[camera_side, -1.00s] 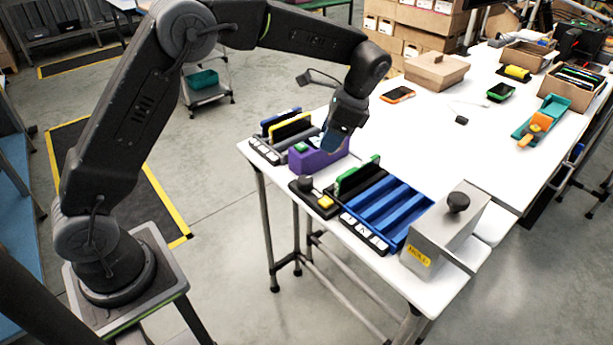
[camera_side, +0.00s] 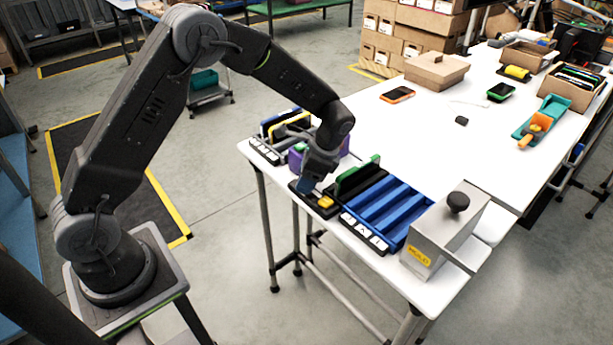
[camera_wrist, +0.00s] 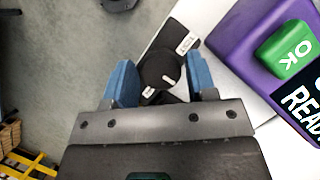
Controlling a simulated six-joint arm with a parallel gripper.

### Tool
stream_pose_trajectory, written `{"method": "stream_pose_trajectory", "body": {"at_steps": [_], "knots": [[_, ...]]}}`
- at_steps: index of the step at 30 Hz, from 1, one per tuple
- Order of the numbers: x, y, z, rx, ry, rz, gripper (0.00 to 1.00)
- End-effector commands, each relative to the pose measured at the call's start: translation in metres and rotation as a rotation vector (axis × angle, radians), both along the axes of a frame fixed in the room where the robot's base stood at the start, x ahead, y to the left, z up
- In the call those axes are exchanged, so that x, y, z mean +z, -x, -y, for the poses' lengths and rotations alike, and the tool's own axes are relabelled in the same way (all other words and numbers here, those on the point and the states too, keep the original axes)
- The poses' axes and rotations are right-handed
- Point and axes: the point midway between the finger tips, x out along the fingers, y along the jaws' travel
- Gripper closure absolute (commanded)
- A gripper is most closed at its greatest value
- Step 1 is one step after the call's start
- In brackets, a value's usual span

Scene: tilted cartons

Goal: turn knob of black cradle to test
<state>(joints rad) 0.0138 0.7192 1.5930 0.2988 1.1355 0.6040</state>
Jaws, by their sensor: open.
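The black cradle (camera_side: 316,209) lies near the table's front edge, with a yellow piece (camera_side: 326,202) on it. Its round black knob (camera_wrist: 160,70) shows in the wrist view with a white pointer line. White labels sit beside the knob, one at upper right (camera_wrist: 187,43) and one at lower left; their words are too small to read surely. My gripper (camera_wrist: 161,82) is open, with blue fingertips on either side of the knob and visible gaps between. In the side view my gripper (camera_side: 306,186) is over the knob end of the cradle and hides the knob.
A purple box (camera_wrist: 240,45) with a green OK block (camera_wrist: 288,48) and a READY sign stands close beside. A blue slotted tray (camera_side: 385,210) and a grey metal box (camera_side: 440,235) stand to the right.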

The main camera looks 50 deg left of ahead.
Motion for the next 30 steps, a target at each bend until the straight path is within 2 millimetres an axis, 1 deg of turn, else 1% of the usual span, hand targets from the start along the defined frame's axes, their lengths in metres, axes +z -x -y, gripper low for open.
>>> {"method": "stream_pose_trajectory", "body": {"at_steps": [4,5,15,23,30], "knots": [[0.0001,-0.0001,0.0000,0.000,0.000,0.000,0.48],[0.0001,0.0000,0.0000,0.000,0.000,0.000,0.50],[0.0005,-0.0002,0.0002,0.001,0.000,0.000,0.83],[0.0008,-0.0004,0.0002,0.030,0.000,0.000,0.83],[0.0011,-0.0011,-0.0003,0.156,0.002,0.001,0.83]]}}
